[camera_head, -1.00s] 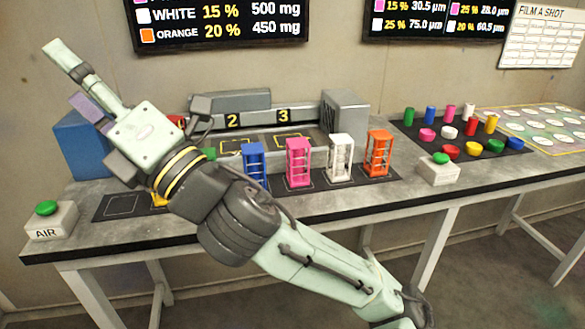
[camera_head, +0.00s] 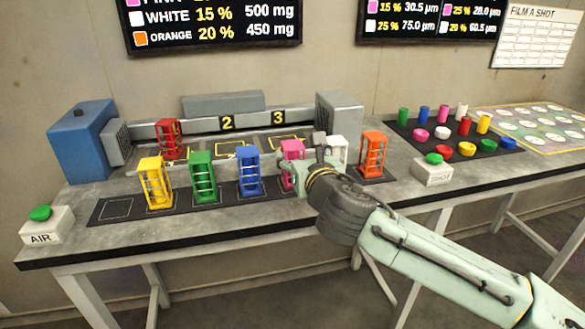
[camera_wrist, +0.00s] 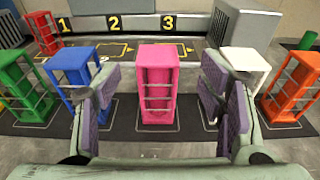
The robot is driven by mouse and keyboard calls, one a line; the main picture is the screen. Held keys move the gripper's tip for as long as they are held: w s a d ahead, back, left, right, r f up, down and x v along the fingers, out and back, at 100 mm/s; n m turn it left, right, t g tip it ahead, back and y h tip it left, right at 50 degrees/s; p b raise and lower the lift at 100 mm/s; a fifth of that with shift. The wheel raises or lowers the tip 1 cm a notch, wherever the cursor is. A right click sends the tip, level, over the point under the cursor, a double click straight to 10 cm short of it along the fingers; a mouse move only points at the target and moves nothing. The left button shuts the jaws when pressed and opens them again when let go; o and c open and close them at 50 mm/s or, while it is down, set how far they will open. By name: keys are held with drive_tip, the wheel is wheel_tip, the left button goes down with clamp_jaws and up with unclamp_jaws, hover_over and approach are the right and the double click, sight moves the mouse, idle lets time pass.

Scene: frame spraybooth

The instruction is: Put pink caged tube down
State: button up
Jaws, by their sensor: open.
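The pink caged tube (camera_wrist: 157,85) stands upright on the dark mat, in the row of caged tubes. In the head view its top (camera_head: 291,149) shows behind my gripper, which hides its lower part. My gripper (camera_wrist: 165,110) is open, with its purple-padded fingers apart on either side of the pink cage in the wrist view. A gap shows between each finger and the cage. The blue caged tube (camera_head: 249,171) stands to its left. The white caged tube (camera_head: 340,148) stands to its right, partly hidden by my gripper.
Yellow (camera_head: 155,184), green (camera_head: 203,178) and orange (camera_head: 372,156) caged tubes share the mat (camera_head: 118,208). A red one (camera_head: 169,139) stands at the back near numbered places. The grey box (camera_head: 339,113), AIR button (camera_head: 41,214) and second button (camera_head: 434,159) are nearby.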

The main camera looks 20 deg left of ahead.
sight(296, 149)
drive_tip(key=shift+p+x, duration=1.05)
drive_tip(key=shift+x, duration=2.15)
drive_tip(key=shift+a, duration=0.1)
drive_tip(key=shift+c, duration=0.3)
clamp_jaws()
